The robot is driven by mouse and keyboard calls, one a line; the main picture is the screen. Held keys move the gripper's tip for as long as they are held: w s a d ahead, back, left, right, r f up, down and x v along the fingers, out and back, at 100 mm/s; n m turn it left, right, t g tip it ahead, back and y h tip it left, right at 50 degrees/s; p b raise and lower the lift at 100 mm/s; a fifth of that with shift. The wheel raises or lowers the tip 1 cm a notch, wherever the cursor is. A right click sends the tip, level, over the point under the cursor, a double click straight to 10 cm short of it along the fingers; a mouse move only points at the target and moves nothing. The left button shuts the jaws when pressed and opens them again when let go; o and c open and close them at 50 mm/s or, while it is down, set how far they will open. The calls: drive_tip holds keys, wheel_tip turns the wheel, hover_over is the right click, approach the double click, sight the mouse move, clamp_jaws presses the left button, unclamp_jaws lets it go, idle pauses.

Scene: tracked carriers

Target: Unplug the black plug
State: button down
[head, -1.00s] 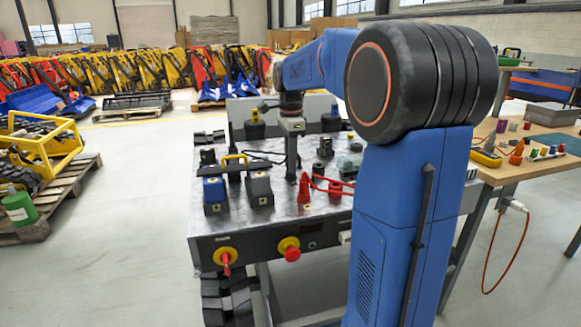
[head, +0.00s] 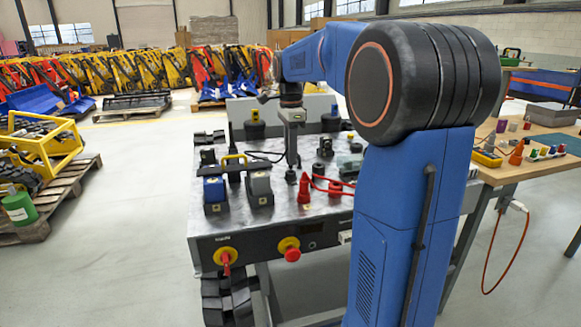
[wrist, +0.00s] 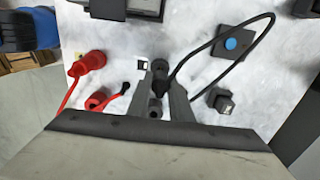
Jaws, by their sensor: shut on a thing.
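The black plug (wrist: 160,78) is between the two fingers of my gripper (wrist: 161,84) in the wrist view, and the fingers are shut on it. Its black cable loops up and right to a dark box with a blue disc (wrist: 232,43). A small round black socket (wrist: 155,107) shows between the fingers, seemingly apart from the plug. In the head view my gripper (head: 292,164) points down above the bench, just above a round black socket (head: 290,176). The plug is hard to make out there.
A red plug (head: 304,189) with a red cable and a red socket (head: 335,189) stand close to the right. Blue (head: 214,192) and grey (head: 259,187) blocks stand to the left on the metal bench (head: 280,223). A small dark block (wrist: 221,101) sits right of the fingers.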

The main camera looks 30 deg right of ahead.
drive_tip(key=shift+r, duration=0.1)
drive_tip(key=shift+r, duration=1.65)
drive_tip(key=c, duration=2.3)
unclamp_jaws()
clamp_jaws()
